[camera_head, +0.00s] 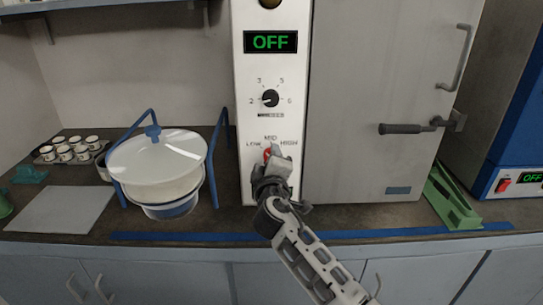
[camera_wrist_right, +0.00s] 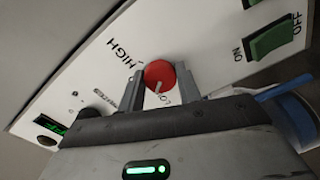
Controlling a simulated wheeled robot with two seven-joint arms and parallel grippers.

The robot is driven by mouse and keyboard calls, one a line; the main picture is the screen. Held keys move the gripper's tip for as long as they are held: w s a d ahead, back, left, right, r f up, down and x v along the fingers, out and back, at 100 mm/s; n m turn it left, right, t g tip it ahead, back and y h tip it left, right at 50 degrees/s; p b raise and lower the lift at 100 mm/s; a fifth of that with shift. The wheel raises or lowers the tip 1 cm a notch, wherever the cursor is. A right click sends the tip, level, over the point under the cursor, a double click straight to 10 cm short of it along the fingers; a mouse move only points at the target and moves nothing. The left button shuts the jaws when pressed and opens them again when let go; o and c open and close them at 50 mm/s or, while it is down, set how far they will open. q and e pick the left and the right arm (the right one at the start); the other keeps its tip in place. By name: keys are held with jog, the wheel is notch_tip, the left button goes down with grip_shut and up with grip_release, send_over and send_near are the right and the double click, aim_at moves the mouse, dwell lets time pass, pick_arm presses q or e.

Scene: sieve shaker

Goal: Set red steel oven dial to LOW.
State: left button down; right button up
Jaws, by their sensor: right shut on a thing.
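The red dial (camera_wrist_right: 159,74) sits on the oven's white control panel (camera_wrist_right: 215,55). My right gripper (camera_wrist_right: 160,71) is shut on the dial, with one finger on each side of it. In the wrist view a pale pointer line on the dial points down toward partly hidden letters that begin "LO". HIGH is printed to the dial's upper left. In the head view the dial (camera_head: 267,153) shows only in part, below the labels LOW, MID and HIGH, with my right gripper (camera_head: 271,158) in front of it. My left gripper is out of view.
The black numbered dial (camera_head: 270,98) and a display reading OFF (camera_head: 270,42) are above. A green ON/OFF switch (camera_wrist_right: 273,37) is on the same panel. The white lidded pot (camera_head: 156,165) stands left; the green rack (camera_head: 450,196) lies right.

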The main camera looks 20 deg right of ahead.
jog(key=shift+n+p, duration=0.8)
jog(key=shift+n, duration=1.3)
jog(key=o, duration=1)
jog(key=shift+s, duration=0.1)
jog(key=b+v, duration=0.2)
jog(key=v, duration=1.4)
